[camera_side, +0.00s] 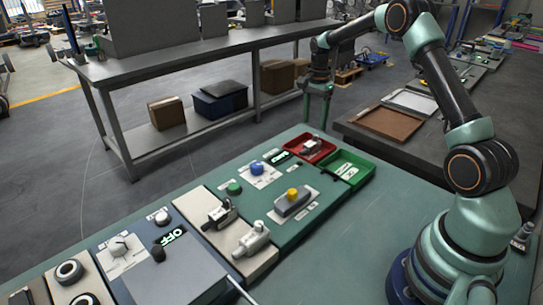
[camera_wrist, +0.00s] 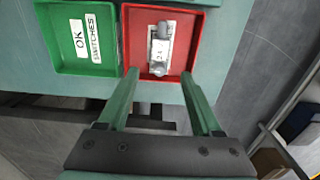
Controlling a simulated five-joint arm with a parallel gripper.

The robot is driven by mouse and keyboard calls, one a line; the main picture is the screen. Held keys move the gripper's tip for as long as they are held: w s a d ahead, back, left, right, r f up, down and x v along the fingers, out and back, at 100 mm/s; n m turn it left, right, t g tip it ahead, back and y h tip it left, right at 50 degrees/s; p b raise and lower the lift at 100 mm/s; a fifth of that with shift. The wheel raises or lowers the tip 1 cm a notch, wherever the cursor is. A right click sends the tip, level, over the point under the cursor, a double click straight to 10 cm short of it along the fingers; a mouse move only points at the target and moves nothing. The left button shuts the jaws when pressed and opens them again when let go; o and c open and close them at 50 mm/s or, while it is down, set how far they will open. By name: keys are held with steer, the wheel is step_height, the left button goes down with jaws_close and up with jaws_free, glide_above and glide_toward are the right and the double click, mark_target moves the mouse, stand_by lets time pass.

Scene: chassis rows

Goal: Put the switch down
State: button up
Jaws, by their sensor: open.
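A switch (camera_side: 311,146) with a pale body and grey metal ends lies in the red tray (camera_side: 325,154). In the wrist view the same switch (camera_wrist: 160,48) lies lengthwise near the middle of the red tray (camera_wrist: 189,50), its near end close to the front wall. My gripper (camera_side: 317,122) is above the red tray in the side view, fingers pointing down. In the wrist view my gripper (camera_wrist: 159,76) is open, its fingertips apart on either side of the tray's near edge, with nothing held between them.
A green tray (camera_side: 369,171) labelled "OK SWITCHES" adjoins the red one; no switch shows in it. Two other switches (camera_side: 219,214) (camera_side: 252,239) stand on pale panels. A yellow-button box (camera_side: 292,201) and a blue button (camera_side: 257,168) are nearby. A grey bench (camera_side: 200,50) stands behind.

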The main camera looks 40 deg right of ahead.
steer(key=s+a+r+n+t, duration=0.1)
steer(key=s+a+r+n, duration=0.25)
steer(key=a+r, duration=0.35)
steer(key=s+a+r+n+t, duration=0.25)
steer(key=a+r+n, duration=0.3)
steer(key=r, duration=0.35)
steer(key=s+a+f+n+t, duration=0.1)
steer(key=s+a+n+t, duration=0.1)
steer(key=s+a+n, duration=0.7)
steer(key=shift+s+a, duration=0.2)
steer(key=shift+s, duration=1.8)
